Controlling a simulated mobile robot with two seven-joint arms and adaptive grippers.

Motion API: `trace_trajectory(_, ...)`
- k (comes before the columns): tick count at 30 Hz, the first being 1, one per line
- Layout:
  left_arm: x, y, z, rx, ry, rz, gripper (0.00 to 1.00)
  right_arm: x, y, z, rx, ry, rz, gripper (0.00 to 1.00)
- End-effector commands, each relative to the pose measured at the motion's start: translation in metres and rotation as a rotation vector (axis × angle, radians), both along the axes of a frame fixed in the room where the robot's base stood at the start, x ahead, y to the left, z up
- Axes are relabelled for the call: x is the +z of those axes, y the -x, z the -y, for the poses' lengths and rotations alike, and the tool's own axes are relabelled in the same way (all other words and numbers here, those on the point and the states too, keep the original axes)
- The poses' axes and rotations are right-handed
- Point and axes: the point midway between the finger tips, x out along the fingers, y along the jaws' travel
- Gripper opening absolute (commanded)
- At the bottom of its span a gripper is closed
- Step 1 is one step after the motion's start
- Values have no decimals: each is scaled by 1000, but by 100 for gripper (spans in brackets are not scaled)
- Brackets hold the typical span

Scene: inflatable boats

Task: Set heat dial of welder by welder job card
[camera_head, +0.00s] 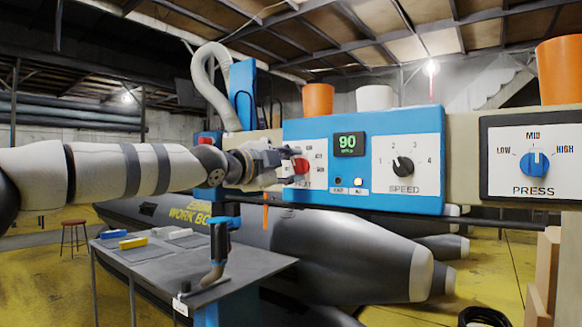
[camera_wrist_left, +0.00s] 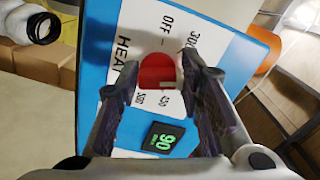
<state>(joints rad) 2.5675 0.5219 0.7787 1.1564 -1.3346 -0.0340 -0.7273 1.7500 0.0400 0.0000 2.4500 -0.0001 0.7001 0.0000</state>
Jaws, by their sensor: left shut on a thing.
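The welder's blue panel (camera_head: 345,110) carries a red heat dial (camera_head: 301,166), a green display reading 90 (camera_head: 348,144) and a black speed dial (camera_head: 403,166). My left gripper (camera_head: 284,165) is shut on the heat dial. In the left wrist view the fingertips (camera_wrist_left: 158,72) sit on both sides of the red heat dial (camera_wrist_left: 157,68). OFF, 300 and what looks like 450 are printed around it; a fourth label is hard to read. A pale mark shows on the dial's lower right, but its exact setting is unclear. I cannot make out the job card. My right gripper is not in view.
A press panel (camera_head: 531,156) with a blue knob is at the right. Orange pots (camera_head: 318,99) and a white pot (camera_head: 374,97) stand above the panels. A grey table (camera_head: 245,262) with small blocks and a grey inflatable boat (camera_head: 345,250) lie below.

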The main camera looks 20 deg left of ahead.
Motion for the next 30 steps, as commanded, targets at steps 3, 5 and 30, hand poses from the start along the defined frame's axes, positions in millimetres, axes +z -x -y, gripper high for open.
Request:
trace_trajectory(3, -1, -1, -1, 2, 0, -2, 6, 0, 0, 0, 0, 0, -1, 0)
trace_trajectory(5, -1, -1, -1, 2, 0, -2, 6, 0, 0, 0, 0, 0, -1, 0)
trace_trajectory(30, 2, 38, -14, -1, -1, 2, 54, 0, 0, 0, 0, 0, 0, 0)
